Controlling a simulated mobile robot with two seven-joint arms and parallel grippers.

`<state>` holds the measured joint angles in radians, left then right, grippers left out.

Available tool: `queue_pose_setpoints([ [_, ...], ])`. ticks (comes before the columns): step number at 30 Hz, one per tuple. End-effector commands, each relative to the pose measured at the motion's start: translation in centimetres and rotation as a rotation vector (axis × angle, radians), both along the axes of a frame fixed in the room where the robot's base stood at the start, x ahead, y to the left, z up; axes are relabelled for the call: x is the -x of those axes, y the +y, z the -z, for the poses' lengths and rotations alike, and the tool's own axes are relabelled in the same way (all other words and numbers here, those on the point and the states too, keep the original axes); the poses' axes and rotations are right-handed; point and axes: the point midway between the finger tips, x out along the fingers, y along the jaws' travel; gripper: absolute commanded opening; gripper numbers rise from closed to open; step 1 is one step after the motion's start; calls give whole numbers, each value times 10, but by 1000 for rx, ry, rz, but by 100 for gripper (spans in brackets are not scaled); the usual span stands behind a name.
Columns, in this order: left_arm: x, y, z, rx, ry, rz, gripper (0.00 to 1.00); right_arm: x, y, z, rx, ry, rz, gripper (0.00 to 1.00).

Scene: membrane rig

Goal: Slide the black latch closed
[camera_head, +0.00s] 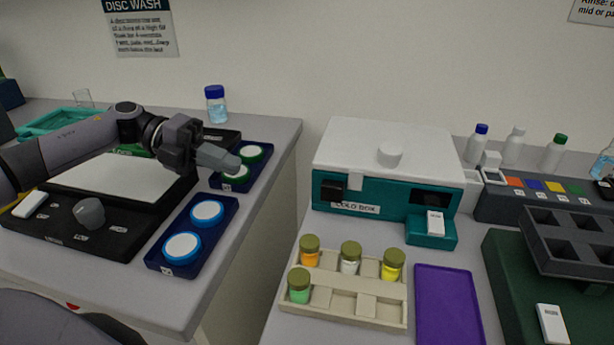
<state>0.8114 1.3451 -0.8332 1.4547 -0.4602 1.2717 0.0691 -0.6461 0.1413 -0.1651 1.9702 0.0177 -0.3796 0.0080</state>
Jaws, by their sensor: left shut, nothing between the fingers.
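The cold box (365,198) is a teal box with a white lid and a round white knob, standing on the right bench. A black block that looks like the latch (332,189) sits on the left of its front face. A white tab from the lid hangs just to the right of this block. A dark recess (430,197) shows on the right of the front. My left gripper (234,162) is shut and empty over the left bench, above the tray with green-rimmed discs, left of and apart from the cold box. My right gripper is out of view.
A rack (350,309) with several capped vials stands in front of the cold box, beside a purple mat (448,305). A gap separates the two benches. Blue-rimmed discs lie in a navy tray (187,264) on the left bench. Bottles stand behind at right.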

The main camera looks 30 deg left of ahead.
Motion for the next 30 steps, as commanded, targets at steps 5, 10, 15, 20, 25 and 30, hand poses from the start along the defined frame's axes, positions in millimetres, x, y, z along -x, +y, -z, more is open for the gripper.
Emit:
queue_pose_setpoints([
  [5, 1, 2, 1, -4, -1, 0, 0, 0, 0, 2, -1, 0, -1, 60],
  [10, 1, 2, 1, -4, -1, 1, 0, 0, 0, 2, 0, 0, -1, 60],
  [15, 0, 0, 1, -3, -1, 1, 0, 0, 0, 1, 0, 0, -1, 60],
  [20, -3, -14, 4, -2, -1, 5, 0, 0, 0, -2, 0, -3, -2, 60],
  [25, -11, -45, 13, -2, -2, 6, 0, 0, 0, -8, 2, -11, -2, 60],
  [30, -20, -80, 24, -2, -2, 6, 0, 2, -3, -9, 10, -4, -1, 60],
])
